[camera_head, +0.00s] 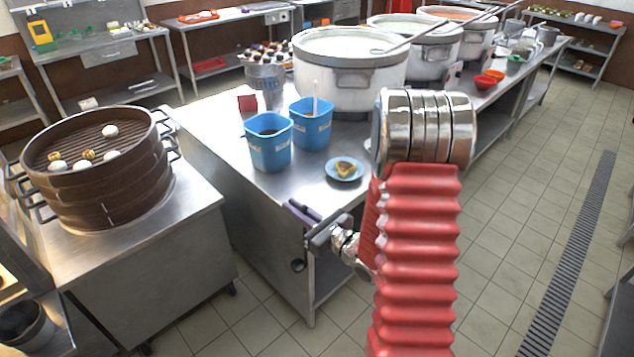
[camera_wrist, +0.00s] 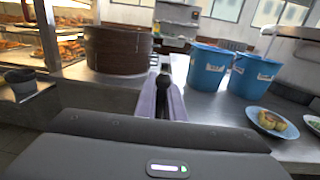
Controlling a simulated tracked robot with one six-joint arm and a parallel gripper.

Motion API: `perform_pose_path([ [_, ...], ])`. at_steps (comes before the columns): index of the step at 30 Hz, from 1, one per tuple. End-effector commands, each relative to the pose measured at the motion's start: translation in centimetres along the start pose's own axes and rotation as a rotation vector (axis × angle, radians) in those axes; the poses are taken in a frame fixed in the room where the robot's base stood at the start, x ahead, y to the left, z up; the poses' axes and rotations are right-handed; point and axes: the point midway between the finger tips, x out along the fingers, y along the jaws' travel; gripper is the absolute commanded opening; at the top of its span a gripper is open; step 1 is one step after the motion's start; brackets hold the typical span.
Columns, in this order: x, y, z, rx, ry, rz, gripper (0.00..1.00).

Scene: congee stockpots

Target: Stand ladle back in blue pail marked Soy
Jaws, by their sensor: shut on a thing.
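My gripper (camera_head: 303,213) has purple fingers and is low at the table's front corner. It is shut on a slim dark handle with a black rounded end (camera_wrist: 163,82), seen between the fingers in the wrist view; I take this for the ladle. The rest of it is mostly hidden; a dark round shape (camera_head: 298,265) below the fingers may be its bowl. Two blue pails stand upright on the table: a left one (camera_head: 268,150) with dark contents, and a right one (camera_head: 311,130) with a pale stick upright in it. Their labels are too small to read.
A blue plate (camera_head: 333,176) with food lies on the steel table, right of the pails. A large stockpot (camera_head: 350,85) stands behind them. A red box (camera_head: 247,103) is behind the left pail. A brown steamer (camera_head: 105,190) stands on the left counter, across a gap.

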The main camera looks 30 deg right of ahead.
Motion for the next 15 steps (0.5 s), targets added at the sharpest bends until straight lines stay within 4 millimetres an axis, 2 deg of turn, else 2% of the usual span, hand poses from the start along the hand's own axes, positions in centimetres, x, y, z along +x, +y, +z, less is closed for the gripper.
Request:
perform_pose_path([
  [1, 0.3, 1.2, -1.3, 0.005, 0.004, 0.019, 0.0],
  [9, 1.2, 6.9, -6.7, 0.004, 0.004, 0.107, 0.0],
  [15, 1.6, 9.9, -9.1, 0.002, 0.003, 0.156, 0.0],
])
